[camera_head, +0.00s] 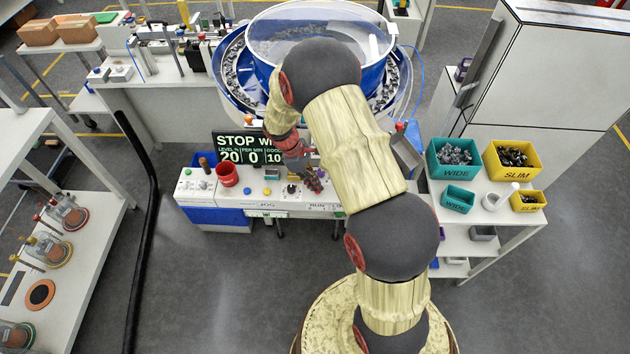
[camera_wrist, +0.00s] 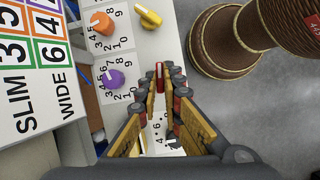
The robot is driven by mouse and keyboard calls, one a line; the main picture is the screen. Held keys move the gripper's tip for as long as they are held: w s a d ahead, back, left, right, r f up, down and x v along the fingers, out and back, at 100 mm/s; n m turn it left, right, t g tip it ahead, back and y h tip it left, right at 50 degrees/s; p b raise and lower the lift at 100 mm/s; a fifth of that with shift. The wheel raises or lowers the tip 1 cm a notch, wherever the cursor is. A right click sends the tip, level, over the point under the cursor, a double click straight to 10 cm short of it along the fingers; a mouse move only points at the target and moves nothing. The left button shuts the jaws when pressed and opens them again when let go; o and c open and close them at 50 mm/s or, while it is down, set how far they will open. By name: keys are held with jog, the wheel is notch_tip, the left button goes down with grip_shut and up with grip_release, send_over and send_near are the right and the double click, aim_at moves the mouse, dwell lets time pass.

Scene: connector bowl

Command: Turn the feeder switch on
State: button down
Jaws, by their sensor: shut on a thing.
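My gripper (camera_head: 308,180) reaches down to the white control panel (camera_head: 225,193) in the head view. In the wrist view my gripper (camera_wrist: 160,84) has its fingers closed around a narrow red knob (camera_wrist: 159,72), with a numbered scale on the panel between the fingers. I cannot read a label that tells whether this knob is the feeder switch. A purple knob (camera_wrist: 113,79), an orange knob (camera_wrist: 102,23) and a yellow knob (camera_wrist: 149,16) stand beside it. My fingers hide part of the panel.
A display (camera_head: 248,148) reading STOP stands behind the panel, partly hidden by my arm. A red cup (camera_head: 227,174) stands on the panel's left. The blue-rimmed feeder bowl (camera_head: 262,62) is behind.

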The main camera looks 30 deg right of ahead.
jog(key=m, duration=0.2)
jog(key=m+y, duration=0.1)
jog(key=shift+w+d+m+g+p, duration=0.15)
jog(key=shift+m+g+p, duration=0.25)
jog(key=shift+d+m+g+y, duration=0.1)
jog(key=shift+m+g+y, duration=0.4)
jog(key=shift+m, duration=1.3)
jog(key=shift+y, duration=0.3)
jog(key=c, duration=2)
grip_release()
jog(key=shift+o, duration=0.2)
jog(key=v, duration=1.2)
